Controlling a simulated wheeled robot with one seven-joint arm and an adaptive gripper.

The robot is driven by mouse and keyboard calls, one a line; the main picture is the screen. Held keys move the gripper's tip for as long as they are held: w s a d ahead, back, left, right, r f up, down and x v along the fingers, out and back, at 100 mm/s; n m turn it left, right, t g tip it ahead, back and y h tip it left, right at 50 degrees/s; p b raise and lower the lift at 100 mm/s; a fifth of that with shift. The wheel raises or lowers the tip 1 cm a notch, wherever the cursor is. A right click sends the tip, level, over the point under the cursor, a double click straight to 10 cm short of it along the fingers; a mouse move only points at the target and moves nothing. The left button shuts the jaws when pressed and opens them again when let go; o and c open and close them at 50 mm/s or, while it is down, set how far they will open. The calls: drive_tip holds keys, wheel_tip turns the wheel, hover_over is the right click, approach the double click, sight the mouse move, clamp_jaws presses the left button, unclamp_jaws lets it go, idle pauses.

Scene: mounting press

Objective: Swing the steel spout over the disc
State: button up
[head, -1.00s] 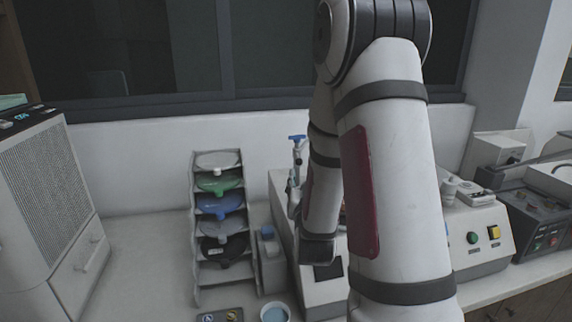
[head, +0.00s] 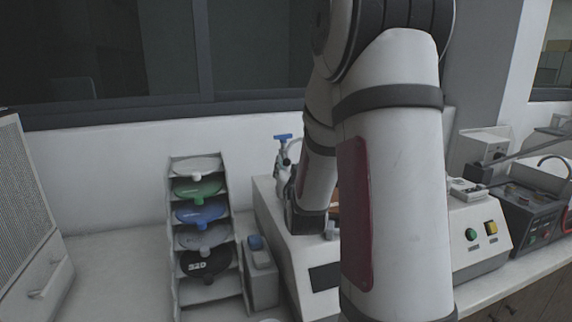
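A blue tap handle (head: 283,137) stands on a pale upright fitting at the back of a white machine (head: 288,250), left of my arm. The steel spout cannot be made out clearly; my arm covers much of the area beside the fitting. The disc on this machine is also hidden, with only a small orange-brown patch (head: 335,198) showing between my arm links.
A stepped rack (head: 206,290) holds several coloured discs, including a green disc (head: 198,188) and a black disc (head: 206,263). A grey box (head: 261,281) with a blue top stands beside it. Control boxes with a green button (head: 471,234) are at right. The back-left counter is clear.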

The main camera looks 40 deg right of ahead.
sight(288, 163)
drive_tip(key=shift+x, duration=2.3)
clamp_jaws()
